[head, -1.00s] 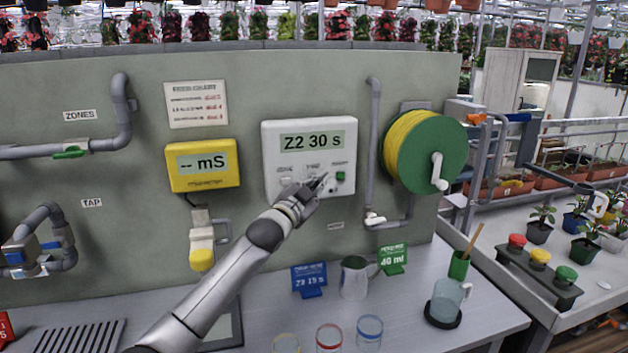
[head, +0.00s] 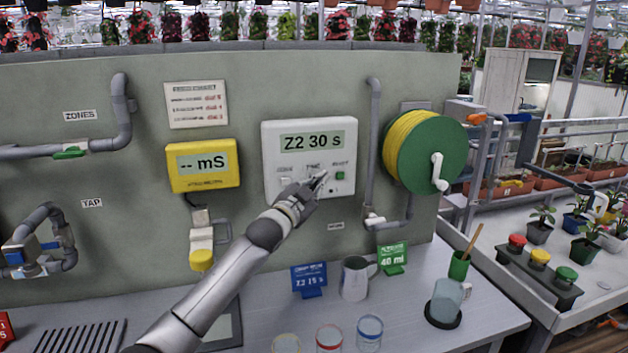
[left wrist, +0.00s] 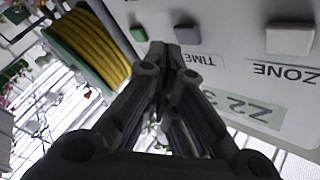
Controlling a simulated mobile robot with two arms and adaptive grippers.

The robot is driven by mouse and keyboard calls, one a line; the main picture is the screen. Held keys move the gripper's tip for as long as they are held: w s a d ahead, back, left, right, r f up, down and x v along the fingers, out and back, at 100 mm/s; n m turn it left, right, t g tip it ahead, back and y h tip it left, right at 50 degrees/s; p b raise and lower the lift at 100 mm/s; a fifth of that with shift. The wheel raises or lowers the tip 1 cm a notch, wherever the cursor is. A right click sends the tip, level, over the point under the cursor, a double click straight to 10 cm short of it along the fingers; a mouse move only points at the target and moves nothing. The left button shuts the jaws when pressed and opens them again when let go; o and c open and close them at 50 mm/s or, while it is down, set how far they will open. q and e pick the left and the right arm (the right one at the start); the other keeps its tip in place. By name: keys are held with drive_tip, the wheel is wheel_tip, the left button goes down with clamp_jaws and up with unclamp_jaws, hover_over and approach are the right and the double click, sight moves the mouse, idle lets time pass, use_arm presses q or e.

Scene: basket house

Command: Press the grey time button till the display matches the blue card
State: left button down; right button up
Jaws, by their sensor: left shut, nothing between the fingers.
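The white control box (head: 270,150) on the wall has a display (head: 312,142) reading "Z2 30 s". The blue card (head: 309,281) on the bench reads "Z2 15 s". My left gripper (head: 321,180) is shut and empty, its fingertips at the box's button row, covering the time button in the head view. In the left wrist view, the grey time button (left wrist: 187,34) sits above the "TIME" label, just beyond and right of the fingertips (left wrist: 164,50). I cannot tell whether they touch it. The green button (left wrist: 138,34) is left, the zone button (left wrist: 290,39) right. My right gripper is not in view.
A yellow meter (head: 203,183) hangs left of the box, and a green hose reel (head: 440,140) is at its right. Below are a grey jug (head: 354,280), a green card (head: 392,260) and several glasses. The wall before the box is otherwise clear.

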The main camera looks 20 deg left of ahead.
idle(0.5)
use_arm(q)
drive_tip(key=shift+w+a, duration=0.25)
drive_tip(key=shift+w, duration=0.1)
drive_tip(key=shift+w+a, duration=0.25)
drive_tip(key=shift+w, duration=0.1)
idle(0.7)
drive_tip(key=shift+d+p, duration=0.1)
drive_tip(key=shift+p, duration=0.2)
drive_tip(key=shift+s+d, duration=0.35)
drive_tip(key=shift+s, duration=0.35)
drive_tip(key=shift+d+p, duration=0.1)
drive_tip(key=shift+p, duration=0.2)
